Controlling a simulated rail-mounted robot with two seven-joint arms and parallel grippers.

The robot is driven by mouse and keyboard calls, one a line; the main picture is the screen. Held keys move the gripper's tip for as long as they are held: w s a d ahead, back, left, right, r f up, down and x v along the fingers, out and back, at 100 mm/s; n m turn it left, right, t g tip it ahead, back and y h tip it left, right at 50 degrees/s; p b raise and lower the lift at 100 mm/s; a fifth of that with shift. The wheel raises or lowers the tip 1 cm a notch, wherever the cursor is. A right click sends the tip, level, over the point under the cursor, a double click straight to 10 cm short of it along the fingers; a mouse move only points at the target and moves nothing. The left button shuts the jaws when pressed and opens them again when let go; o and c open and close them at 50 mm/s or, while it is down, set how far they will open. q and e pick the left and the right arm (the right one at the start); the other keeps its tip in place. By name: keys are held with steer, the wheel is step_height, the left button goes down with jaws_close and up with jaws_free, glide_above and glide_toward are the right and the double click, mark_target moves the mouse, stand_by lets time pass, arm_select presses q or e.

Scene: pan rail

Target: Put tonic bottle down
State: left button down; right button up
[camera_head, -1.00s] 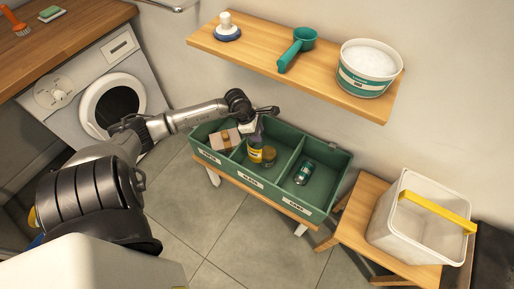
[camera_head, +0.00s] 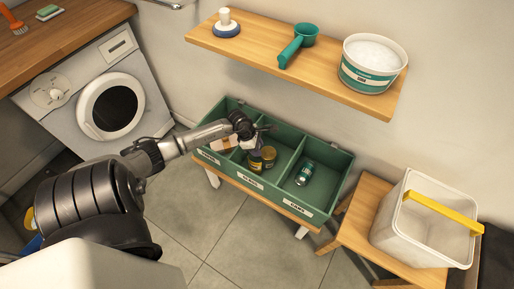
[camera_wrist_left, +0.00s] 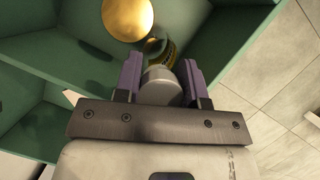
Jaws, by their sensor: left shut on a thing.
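My left gripper (camera_head: 256,146) is shut on the tonic bottle (camera_head: 255,162), which has a yellow label and is inside the middle compartment of the green sorting crate (camera_head: 247,181), labelled GLASS. In the left wrist view the purple fingers (camera_wrist_left: 160,68) close on both sides of the bottle's grey cap (camera_wrist_left: 160,86). Part of the bottle's body shows beyond the cap. Whether its base touches the crate floor is hidden. A jar with a gold lid (camera_head: 269,152) stands close beside the bottle; the lid also shows in the wrist view (camera_wrist_left: 127,18). My right gripper is not in view.
The left compartment holds a cardboard box (camera_head: 222,143); the right one holds a green can (camera_head: 305,173). A wooden shelf (camera_head: 255,50) with a tub (camera_head: 369,68) and scoop (camera_head: 298,44) hangs above. A white bin (camera_head: 415,240) stands on a stool at right.

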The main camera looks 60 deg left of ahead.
arm_select(q)
steer(key=shift+a, duration=0.1)
steer(key=c, duration=0.7)
jaws_free()
